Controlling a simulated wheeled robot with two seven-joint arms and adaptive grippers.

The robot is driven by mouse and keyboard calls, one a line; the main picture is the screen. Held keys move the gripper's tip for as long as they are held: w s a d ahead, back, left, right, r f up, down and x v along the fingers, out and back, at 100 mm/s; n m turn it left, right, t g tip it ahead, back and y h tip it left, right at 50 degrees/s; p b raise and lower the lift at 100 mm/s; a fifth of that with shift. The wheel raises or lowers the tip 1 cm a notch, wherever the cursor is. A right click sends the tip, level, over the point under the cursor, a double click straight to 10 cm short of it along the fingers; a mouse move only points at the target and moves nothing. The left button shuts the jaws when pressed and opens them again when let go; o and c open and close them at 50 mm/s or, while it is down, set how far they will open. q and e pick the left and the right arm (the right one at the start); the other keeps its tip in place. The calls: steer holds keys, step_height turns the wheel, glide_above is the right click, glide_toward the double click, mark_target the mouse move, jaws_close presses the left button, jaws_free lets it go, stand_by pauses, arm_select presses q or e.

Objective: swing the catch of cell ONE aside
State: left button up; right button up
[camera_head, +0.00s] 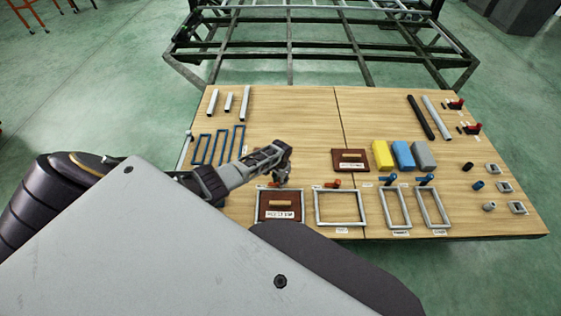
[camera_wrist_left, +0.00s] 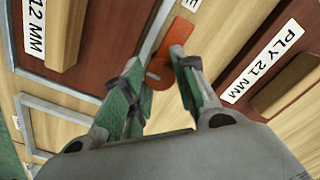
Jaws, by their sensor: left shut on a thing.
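My left gripper (camera_head: 281,172) reaches in from the left, over the top edge of the leftmost framed cell (camera_head: 259,222). In the left wrist view, its green-padded fingers (camera_wrist_left: 160,95) are shut on an orange catch (camera_wrist_left: 178,50), beside a label of which only an "E" shows. The catch lies at the cell's grey frame, and the fingers hide part of it. In this cell lies a dark red-brown panel (camera_head: 268,213) with a wooden handle; its label reads "12 MM" in the left wrist view (camera_wrist_left: 88,40). My right gripper is not in view.
Another orange catch (camera_head: 332,184) lies above the neighbouring empty frame (camera_head: 341,223). Two narrower frames with blue catches (camera_head: 387,179) are farther right. A loose panel marked "PLY 21 MM" (camera_wrist_left: 240,85) lies close by. Yellow, blue and grey blocks (camera_head: 403,155) stand right of it.

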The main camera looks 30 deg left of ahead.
arm_select(q)
steer(key=o, duration=1.1)
steer(key=shift+c, duration=0.2)
steer(key=shift+r, duration=0.1)
step_height(320, 180, up, 12)
stand_by(0.6)
steer(key=shift+f, duration=0.2)
stand_by(0.4)
